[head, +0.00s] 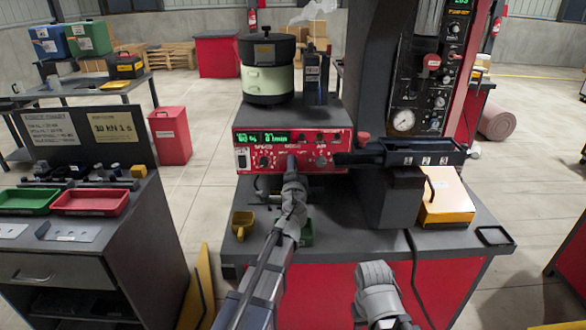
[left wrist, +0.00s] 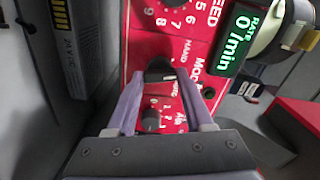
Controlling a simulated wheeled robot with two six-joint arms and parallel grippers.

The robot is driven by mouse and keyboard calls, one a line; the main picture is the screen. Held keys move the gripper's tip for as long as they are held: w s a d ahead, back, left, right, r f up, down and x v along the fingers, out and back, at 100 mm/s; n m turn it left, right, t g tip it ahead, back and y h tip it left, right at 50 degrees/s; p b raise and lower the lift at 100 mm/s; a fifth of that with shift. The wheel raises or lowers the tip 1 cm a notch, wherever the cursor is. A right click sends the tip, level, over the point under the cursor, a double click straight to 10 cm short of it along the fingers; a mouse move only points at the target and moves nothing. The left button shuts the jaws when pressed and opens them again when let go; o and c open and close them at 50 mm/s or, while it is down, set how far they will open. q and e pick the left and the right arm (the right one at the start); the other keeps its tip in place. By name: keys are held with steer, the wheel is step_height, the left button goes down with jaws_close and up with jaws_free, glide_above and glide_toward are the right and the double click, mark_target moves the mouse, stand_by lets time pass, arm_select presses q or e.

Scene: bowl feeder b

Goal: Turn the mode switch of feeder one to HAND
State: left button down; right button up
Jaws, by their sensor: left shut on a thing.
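Feeder one's red control panel (head: 243,138) sits below the feeder bowl (head: 268,78), with green displays and a row of knobs. My left gripper (head: 291,163) reaches the panel at the middle knob. In the left wrist view, its two fingers (left wrist: 160,78) close around the black mode switch (left wrist: 160,64), beside the "Mode" lettering. "HAND" is printed on the upper right side of the switch and "AUTO" below it. The fingers hide part of the switch, and I cannot tell which way it points. My right arm shows low in the head view, but its gripper fingers do not.
The air knob (left wrist: 151,120) is close to the mode switch, between the fingers in the wrist view. A black tray (head: 415,155) juts out right of the panel. A yellow scoop-like cup (head: 242,224) and a green bin (head: 307,236) stand on the bench below.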

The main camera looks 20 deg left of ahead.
arm_select(q)
steer(key=n, duration=0.5)
steer(key=shift+n, duration=0.4)
stand_by(0.4)
steer(key=shift+c, duration=1.4)
jaws_free()
steer(key=v, duration=0.8)
steer(key=shift+w, duration=0.1)
steer(key=shift+r, duration=0.1)
